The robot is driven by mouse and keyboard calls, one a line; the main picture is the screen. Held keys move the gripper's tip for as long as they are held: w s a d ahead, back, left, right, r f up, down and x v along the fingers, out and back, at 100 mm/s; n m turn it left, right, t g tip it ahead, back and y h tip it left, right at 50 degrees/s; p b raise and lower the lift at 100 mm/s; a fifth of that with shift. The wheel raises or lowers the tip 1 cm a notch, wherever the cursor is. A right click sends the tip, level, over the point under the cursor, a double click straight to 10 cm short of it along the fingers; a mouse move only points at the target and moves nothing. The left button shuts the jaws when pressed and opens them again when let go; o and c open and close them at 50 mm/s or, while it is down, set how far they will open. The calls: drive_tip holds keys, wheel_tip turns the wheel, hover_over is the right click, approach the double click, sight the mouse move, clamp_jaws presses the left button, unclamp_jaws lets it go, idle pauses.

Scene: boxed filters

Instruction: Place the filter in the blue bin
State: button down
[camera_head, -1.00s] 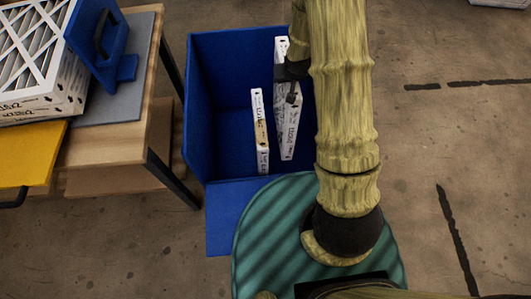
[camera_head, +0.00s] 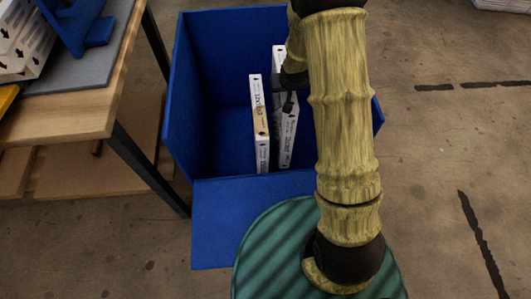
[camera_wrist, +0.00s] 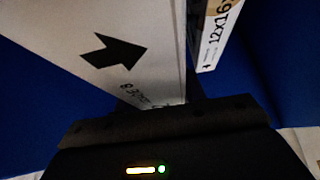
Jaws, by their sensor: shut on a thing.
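The blue bin (camera_head: 205,85) stands open in the middle of the head view. A white boxed filter (camera_head: 260,140) stands upright in it on the left. A second white filter (camera_head: 287,145) stands upright just right of it, inside the bin's outline. My gripper (camera_head: 288,103) is shut on this second filter, and my arm hides part of it. I cannot tell whether its lower edge touches the bin floor. In the wrist view a large white filter face with a black arrow (camera_wrist: 115,48) is close by, and another white filter edge (camera_wrist: 215,35) shows at its right.
A wooden table (camera_head: 85,115) at the left holds stacked filters (camera_head: 25,45), a grey mat and a blue stand (camera_head: 75,25). The bin's blue front flap (camera_head: 235,215) lies toward me. Open concrete floor lies to the right.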

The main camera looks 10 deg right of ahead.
idle(0.3)
wheel_tip(320, 180, down, 6)
drive_tip(key=b, duration=0.2)
drive_tip(key=shift+f, duration=0.15)
drive_tip(key=shift+f+b, duration=0.9)
drive_tip(key=shift+f, duration=1.05)
drive_tip(key=c, duration=0.8)
unclamp_jaws()
drive_tip(key=shift+c, duration=0.2)
